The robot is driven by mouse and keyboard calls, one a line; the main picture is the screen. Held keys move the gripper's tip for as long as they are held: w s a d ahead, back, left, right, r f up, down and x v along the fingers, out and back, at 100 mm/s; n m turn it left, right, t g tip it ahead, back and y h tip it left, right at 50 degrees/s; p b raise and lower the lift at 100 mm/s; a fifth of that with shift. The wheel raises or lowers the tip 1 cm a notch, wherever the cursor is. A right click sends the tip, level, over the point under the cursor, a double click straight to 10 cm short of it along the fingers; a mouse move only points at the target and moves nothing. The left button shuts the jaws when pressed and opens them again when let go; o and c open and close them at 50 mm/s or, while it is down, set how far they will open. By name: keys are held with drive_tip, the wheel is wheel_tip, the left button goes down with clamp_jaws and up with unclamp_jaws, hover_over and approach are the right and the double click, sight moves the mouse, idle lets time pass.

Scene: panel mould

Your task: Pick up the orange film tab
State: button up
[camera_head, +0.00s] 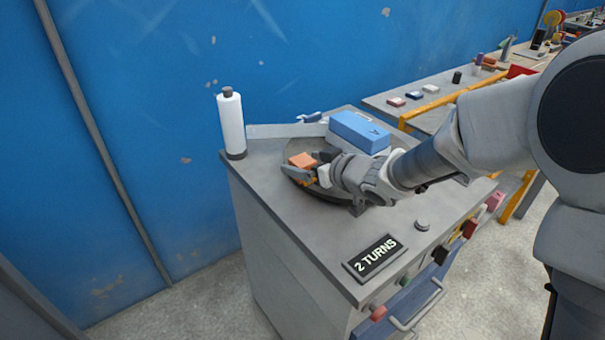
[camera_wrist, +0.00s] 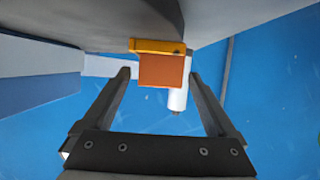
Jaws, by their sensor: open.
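The orange film tab (camera_head: 302,160) is at the left side of the round dark dish (camera_head: 327,194) on the grey cabinet top. In the wrist view the tab (camera_wrist: 161,70) is an orange square below a yellow-orange strip, seen between the fingers. My gripper (camera_head: 306,172) is at the tab in the head view, with its fingers apart. In the wrist view my gripper (camera_wrist: 160,76) has one finger on each side of the tab, with gaps on both sides. I cannot tell how far the tab reaches between the fingers in depth.
A blue block (camera_head: 358,131) sits just behind my gripper. A white bottle (camera_head: 231,122) stands at the cabinet's back left corner. A "2 TURNS" sign (camera_head: 375,258) and a small round knob (camera_head: 422,224) are at the front. The front left of the top is clear.

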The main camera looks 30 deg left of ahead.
drive_tip(key=shift+w+a+f, duration=0.25)
drive_tip(key=shift+w+a, duration=0.05)
drive_tip(key=shift+a, duration=0.25)
clamp_jaws()
drive_tip(key=shift+r, duration=0.15)
